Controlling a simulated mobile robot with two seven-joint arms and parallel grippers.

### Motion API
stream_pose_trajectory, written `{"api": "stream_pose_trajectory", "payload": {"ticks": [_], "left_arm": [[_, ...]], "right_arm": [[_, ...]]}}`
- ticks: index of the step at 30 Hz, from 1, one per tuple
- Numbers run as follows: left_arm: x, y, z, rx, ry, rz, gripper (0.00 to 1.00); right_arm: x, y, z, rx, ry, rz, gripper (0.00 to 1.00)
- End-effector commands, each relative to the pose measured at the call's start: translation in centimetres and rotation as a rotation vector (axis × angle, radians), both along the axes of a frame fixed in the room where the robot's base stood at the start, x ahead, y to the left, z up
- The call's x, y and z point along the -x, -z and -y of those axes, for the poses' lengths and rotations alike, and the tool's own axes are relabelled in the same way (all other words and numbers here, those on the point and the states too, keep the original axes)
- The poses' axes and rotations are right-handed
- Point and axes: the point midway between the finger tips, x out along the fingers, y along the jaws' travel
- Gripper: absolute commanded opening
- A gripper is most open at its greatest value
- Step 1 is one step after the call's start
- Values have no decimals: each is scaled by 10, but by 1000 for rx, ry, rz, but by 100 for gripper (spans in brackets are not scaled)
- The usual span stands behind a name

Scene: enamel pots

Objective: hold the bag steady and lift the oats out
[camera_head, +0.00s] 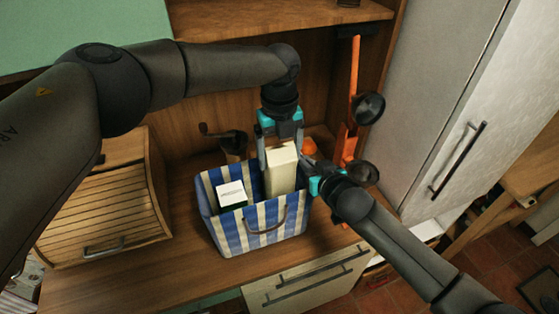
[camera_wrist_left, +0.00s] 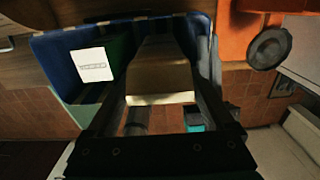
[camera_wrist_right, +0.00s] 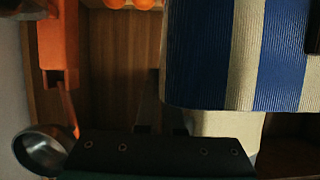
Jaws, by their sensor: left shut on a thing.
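The blue-and-cream striped bag (camera_head: 240,236) stands open on the wooden counter. A tall cream box (camera_head: 282,178), probably the oats, rises upright above its rim at the right. My left gripper (camera_head: 279,148) is shut on this box from above, one finger on each side; the box also shows between the fingers in the left wrist view (camera_wrist_left: 162,70). A green box with a white top (camera_head: 231,193) sits in the bag's left part. My right gripper (camera_head: 309,163) is at the bag's right rim. The bag's striped wall (camera_wrist_right: 240,55) fills much of the right wrist view; whether those fingers pinch it is unclear.
A slatted wooden bread box (camera_head: 105,210) stands left of the bag. A dark grinder-like object (camera_head: 232,141) is behind it. An orange rack (camera_head: 354,90) with hanging pans (camera_head: 368,106) is close on the right. A shelf (camera_head: 270,18) lies overhead. The front counter is clear.

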Motion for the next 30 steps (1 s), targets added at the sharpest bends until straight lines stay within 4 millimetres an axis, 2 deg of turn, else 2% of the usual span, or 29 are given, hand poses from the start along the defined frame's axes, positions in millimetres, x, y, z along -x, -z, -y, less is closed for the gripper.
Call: {"api": "stream_pose_trajectory", "payload": {"ticks": [6, 7, 16, 25, 30], "left_arm": [[-1, -1, 0, 1, -1, 1, 0], [-1, -1, 0, 1, -1, 1, 0], [-1, -1, 0, 1, -1, 1, 0], [0, -1, 0, 1, 0, 1, 0], [0, -1, 0, 1, 0, 1, 0]], "right_arm": [[0, 1, 0, 1, 1, -2, 0], [0, 1, 0, 1, 1, -2, 7], [0, 0, 0, 0, 0, -1, 40], [1, 0, 1, 0, 0, -1, 40], [11, -4, 4, 0, 0, -1, 40]]}}
